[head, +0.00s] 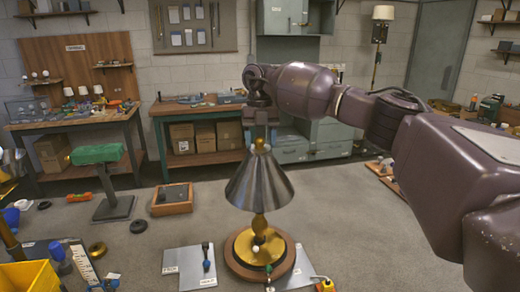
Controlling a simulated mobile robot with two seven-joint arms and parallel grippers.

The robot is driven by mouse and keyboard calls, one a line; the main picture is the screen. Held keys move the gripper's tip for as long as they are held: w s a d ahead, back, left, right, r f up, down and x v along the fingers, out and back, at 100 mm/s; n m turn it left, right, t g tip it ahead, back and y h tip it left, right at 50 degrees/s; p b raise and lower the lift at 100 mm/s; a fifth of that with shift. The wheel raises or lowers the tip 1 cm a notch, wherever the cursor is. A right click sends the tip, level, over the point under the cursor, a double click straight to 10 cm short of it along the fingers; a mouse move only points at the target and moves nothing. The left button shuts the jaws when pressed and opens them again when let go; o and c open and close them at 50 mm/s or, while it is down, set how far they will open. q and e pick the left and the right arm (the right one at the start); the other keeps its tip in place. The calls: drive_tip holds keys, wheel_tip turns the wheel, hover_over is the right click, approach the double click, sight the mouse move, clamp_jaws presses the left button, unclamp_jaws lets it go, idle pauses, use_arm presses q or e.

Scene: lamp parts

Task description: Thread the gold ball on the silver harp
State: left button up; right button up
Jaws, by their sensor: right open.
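The lamp stands upright on a round brown base (238,268), with a gold stem (259,224) and a grey metal cone shade (258,183). The gold ball (260,144) shows at the very top of the shade. My right gripper (261,136) is open, points down from above and is right at the gold ball. I cannot tell whether its fingers touch the ball. The silver harp is not visible; the shade covers the space below the ball. My left gripper is out of view.
Grey mats (188,262) lie beside the lamp base, with small tools on them. A yellow bin (28,275) is at the lower left. A green-topped stand (97,155) and a wooden tray (172,200) are at the left. Open floor lies behind the lamp.

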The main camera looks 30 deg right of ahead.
drive_tip(key=shift+a+f, duration=0.1)
drive_tip(key=shift+f, duration=0.1)
use_arm(q)
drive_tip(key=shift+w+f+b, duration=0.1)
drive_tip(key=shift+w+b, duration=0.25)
drive_tip(key=shift+b, duration=0.15)
use_arm(e)
wheel_tip(320, 180, up, 11)
drive_tip(key=w, duration=0.1)
drive_tip(key=shift+w+d, duration=0.25)
drive_tip(key=shift+d, duration=0.15)
